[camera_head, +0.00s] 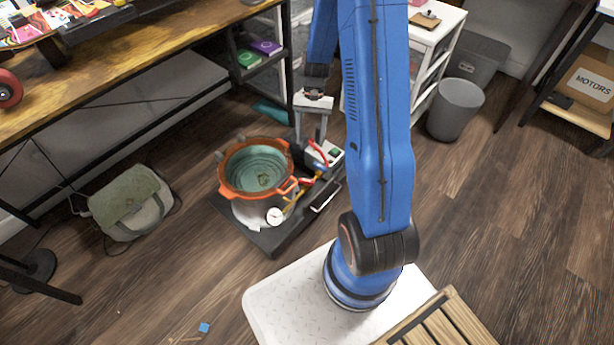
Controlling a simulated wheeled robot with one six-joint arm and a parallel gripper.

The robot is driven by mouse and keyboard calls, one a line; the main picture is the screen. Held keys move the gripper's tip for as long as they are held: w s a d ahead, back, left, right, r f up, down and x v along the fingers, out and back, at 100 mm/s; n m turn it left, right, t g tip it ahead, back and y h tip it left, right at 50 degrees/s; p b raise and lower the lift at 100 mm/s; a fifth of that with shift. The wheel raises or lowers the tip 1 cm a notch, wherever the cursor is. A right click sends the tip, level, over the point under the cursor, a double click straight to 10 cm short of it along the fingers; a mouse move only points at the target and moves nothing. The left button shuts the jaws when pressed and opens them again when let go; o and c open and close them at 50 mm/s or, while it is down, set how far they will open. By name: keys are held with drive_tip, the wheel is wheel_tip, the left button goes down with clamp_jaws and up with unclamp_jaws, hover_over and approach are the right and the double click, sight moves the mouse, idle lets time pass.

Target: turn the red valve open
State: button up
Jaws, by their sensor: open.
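The pot (240,207) has an orange rim and a greenish inside, and stands on a dark low platform. A red curved part that looks like the valve handle (318,152) is to the right of the pot, beside a light box with a green switch. More red and yellow fittings run below it toward a round gauge (275,216). From this view I cannot tell whether a finger touches the handle.
A wooden workbench (130,55) with a skateboard stands at the upper left. A green bag (130,203) lies on the floor at left. A grey bin (455,110) and a white drawer cart (430,45) stand at the upper right. Wooden floor is open at right.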

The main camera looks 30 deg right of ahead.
sight(307, 180)
drive_tip(key=x, duration=1.6)
drive_tip(key=shift+s+a+f, duration=0.1)
drive_tip(key=shift+s+f, duration=0.05)
drive_tip(key=shift+f, duration=0.2)
drive_tip(key=shift+c, duration=0.3)
drive_tip(key=c, duration=0.7)
